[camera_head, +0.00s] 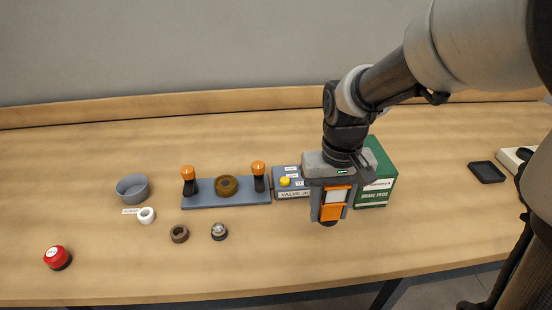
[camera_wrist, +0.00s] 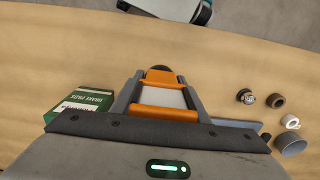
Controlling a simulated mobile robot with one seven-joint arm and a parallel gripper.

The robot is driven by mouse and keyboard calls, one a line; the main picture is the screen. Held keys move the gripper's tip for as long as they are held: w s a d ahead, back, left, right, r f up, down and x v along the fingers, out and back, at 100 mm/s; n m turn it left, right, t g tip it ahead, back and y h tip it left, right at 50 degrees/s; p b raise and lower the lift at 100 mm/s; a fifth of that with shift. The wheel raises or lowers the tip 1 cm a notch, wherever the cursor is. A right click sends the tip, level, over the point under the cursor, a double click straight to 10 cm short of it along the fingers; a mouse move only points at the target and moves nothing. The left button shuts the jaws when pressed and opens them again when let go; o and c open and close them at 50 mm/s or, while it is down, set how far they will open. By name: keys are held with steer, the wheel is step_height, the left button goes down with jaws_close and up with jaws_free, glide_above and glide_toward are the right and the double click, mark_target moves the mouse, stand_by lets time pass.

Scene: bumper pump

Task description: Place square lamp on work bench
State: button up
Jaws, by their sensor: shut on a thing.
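The square lamp (camera_head: 338,196) has an orange frame around a pale panel and a dark rounded end. It sits between the two grey fingers of my gripper (camera_head: 334,210), which is shut on it and points downward. In the wrist view the lamp (camera_wrist: 168,98) fills the space between the fingers of my gripper (camera_wrist: 163,88). The work bench (camera_head: 90,180) is a long wooden top below. The lamp is over its front middle part; I cannot tell whether its lower end touches the wood.
A green brake pads box (camera_head: 374,193) and a valve box (camera_head: 292,194) stand close behind the gripper. Left are a grey-blue tray (camera_head: 212,205) with orange-topped posts, a bowl (camera_head: 132,187) and a red button (camera_head: 57,257). The front-centre bench is clear. A black tray (camera_head: 486,172) lies right.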

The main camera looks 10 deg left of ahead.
steer(key=b, duration=0.1)
glide_above(322, 246)
step_height(322, 246, down, 5)
steer(key=shift+f, duration=0.15)
steer(key=shift+f+b, duration=0.45)
steer(key=shift+f, duration=1.9)
steer(key=shift+f, duration=0.1)
steer(key=o, duration=1.3)
